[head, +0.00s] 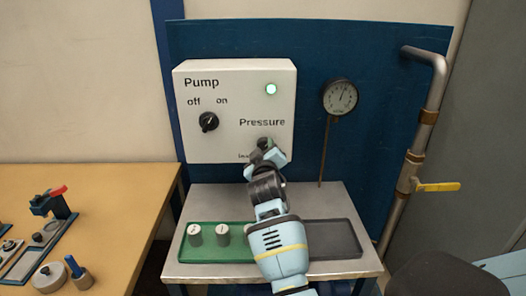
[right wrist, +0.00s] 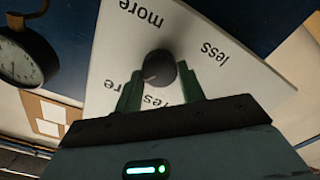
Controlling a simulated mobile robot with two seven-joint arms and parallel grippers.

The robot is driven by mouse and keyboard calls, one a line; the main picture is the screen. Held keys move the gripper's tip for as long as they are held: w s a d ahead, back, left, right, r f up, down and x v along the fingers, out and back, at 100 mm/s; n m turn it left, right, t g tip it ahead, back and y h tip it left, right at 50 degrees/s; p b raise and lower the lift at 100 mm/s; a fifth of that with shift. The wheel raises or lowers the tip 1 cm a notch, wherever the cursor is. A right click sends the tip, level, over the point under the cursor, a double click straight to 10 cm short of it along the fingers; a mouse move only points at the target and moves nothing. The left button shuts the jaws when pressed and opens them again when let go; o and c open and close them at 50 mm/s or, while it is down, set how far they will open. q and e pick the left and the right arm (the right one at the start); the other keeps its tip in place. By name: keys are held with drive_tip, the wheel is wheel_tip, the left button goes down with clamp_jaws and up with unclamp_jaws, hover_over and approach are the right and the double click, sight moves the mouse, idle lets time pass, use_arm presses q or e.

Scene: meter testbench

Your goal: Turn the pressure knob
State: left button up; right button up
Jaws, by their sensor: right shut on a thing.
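The pressure knob (right wrist: 159,68) is a round dark knob on the white panel (head: 235,75), with "more" and "less" printed around it in the right wrist view. My right gripper (right wrist: 160,84) is shut on it, with one green finger on each side. In the head view my right gripper (head: 265,146) reaches up to the panel's lower right, under the word "Pressure", and hides most of the knob. The pressure gauge (head: 341,97) stands right of the panel, its needle pointing up and slightly right. My left gripper is not in view.
The black pump knob (head: 208,122) is left of my gripper, its mark towards "on". A lamp (head: 271,89) glows pale green. Below, white cylinders stand in a green tray (head: 205,253) beside a dark tray (head: 335,240). A pipe with a yellow lever (head: 438,187) is at right.

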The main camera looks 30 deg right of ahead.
drive_tip(key=shift+m, duration=0.8)
drive_tip(key=o, duration=1)
drive_tip(key=shift+s, duration=0.15)
